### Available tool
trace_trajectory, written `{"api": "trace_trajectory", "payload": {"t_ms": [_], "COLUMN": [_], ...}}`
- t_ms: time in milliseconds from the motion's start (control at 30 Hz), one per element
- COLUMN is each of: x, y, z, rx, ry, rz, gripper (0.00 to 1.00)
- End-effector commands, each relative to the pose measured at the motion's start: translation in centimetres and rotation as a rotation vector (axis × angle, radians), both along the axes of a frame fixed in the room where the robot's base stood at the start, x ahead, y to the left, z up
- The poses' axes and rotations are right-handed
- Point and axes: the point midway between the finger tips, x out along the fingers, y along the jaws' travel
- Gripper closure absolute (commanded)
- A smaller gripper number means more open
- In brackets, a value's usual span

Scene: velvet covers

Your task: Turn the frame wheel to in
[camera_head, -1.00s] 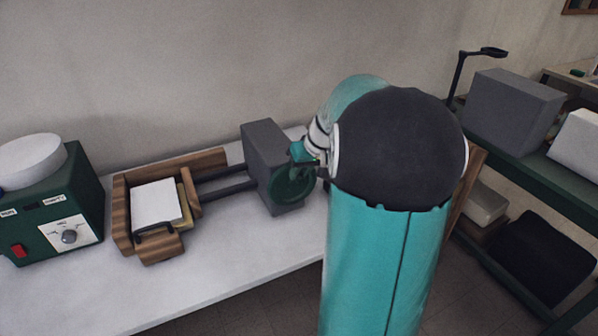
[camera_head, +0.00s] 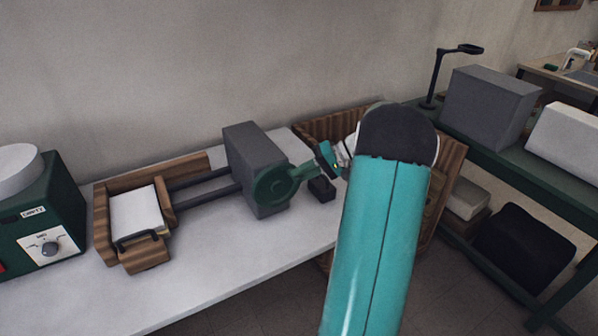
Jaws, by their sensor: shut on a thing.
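The frame wheel (camera_head: 272,190) is a dark green disc on the front of a grey block (camera_head: 256,150), with a green arm (camera_head: 306,170) reaching out to its right. My gripper (camera_head: 325,160) is shut at the outer end of this arm; its fingertips are small and partly hidden. Two dark rods (camera_head: 208,182) run left from the block to a wooden frame (camera_head: 105,225). A white stack (camera_head: 137,213) lies inside the frame, close to its right-hand wooden piece.
A green machine with a knob (camera_head: 40,225) stands at the left. A wooden bin (camera_head: 440,185) is behind my arm. A green shelf (camera_head: 500,165) holds grey boxes at the right.

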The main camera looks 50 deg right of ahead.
Motion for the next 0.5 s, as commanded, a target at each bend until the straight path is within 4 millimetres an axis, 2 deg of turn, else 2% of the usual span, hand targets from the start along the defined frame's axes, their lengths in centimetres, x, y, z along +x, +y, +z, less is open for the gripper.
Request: {"api": "trace_trajectory", "payload": {"t_ms": [200,500], "x": [-0.05,-0.09], "y": [-0.65,-0.75], "z": [-0.72,-0.93], "rx": [0.086,0.121], "ry": [-0.026,-0.036], "rz": [-0.005,-0.003], "gripper": [1.0,1.0]}}
